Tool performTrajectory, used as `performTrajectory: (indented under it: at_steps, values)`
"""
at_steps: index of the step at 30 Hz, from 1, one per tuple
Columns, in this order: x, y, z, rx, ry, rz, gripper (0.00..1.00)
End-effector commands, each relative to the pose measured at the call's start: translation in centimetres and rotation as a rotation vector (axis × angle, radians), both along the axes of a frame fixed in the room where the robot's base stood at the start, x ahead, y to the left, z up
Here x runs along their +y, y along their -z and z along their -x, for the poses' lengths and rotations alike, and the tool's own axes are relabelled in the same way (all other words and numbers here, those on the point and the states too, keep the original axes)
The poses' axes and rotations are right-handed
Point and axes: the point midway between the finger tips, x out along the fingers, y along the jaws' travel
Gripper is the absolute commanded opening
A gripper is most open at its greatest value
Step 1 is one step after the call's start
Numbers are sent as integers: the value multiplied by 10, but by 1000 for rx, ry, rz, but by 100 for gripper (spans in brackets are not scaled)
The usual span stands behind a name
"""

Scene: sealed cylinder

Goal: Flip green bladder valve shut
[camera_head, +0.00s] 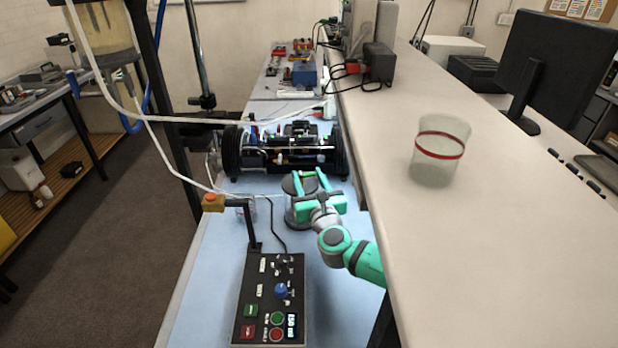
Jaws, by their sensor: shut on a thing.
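My gripper (309,177) is green and reaches over the blue bench from the lower right. Its two fingers stand apart at a grey, see-through round pot (297,213) with a dark top and base. The jaws appear closed on this pot, though the hand hides its right side and the exact contact. A sealed cylinder (283,152) with black round ends and parts inside lies sideways just behind the pot. I cannot make out a green bladder valve for certain. A black control box (270,300) in front carries a blue knob, toggles, and green and red buttons.
A raised beige counter (500,230) with a red-banded clear cup (440,150) borders my arm on the right. Blue bench surface (215,270) is clear left of the control box.

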Motion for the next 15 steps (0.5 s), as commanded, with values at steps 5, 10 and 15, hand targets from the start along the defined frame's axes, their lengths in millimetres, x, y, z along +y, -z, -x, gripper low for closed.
performTrajectory:
  at_steps: [5, 10, 15]
  values:
    - [4, -2, 2, -3, 100, -2, 22]
    - [4, -2, 4, -3, 193, -1, 22]
    - [4, -1, 5, -2, 243, 1, 22]
